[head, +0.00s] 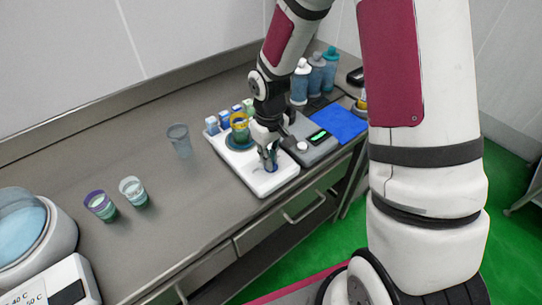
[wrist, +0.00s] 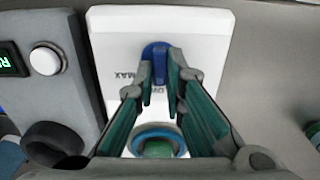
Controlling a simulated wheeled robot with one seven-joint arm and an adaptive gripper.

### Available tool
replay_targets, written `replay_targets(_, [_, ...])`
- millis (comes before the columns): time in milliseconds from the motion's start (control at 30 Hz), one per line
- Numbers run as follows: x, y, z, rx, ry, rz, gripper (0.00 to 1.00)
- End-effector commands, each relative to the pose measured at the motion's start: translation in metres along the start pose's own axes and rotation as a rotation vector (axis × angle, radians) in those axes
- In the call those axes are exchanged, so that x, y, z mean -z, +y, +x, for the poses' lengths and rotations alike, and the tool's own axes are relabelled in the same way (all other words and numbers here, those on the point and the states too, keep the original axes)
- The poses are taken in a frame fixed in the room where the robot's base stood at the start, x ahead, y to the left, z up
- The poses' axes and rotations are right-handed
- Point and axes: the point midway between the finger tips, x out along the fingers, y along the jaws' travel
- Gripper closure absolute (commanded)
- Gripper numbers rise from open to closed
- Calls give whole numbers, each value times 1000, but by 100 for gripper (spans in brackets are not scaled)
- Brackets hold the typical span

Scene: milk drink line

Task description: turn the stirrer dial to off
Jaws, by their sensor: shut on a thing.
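The stirrer (head: 285,180) is a white block on the counter, and it also shows in the wrist view (wrist: 215,50). Its blue dial (wrist: 154,50) is near the block's front end, with the printed words MAX to its left and part of LOW below it. My gripper (wrist: 160,72) is shut on the dial, one finger on each side; in the head view my gripper (head: 269,160) reaches down to the block. The fingers hide part of the dial, so I cannot tell its exact setting.
A yellow-rimmed cup (head: 240,121) stands on the stirrer's round blue plate behind my gripper. A grey scale (head: 318,149) with a green display and a blue mat (head: 340,124) lie to the right. Bottles (head: 299,84) stand behind. A grey cup (head: 179,140) stands left.

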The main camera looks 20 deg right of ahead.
Motion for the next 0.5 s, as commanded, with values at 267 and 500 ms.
replay_targets(267, [0, -1, -2, -1, 4, -263, 100])
replay_targets(500, [0, -2, -2, -2, 5, -491, 100])
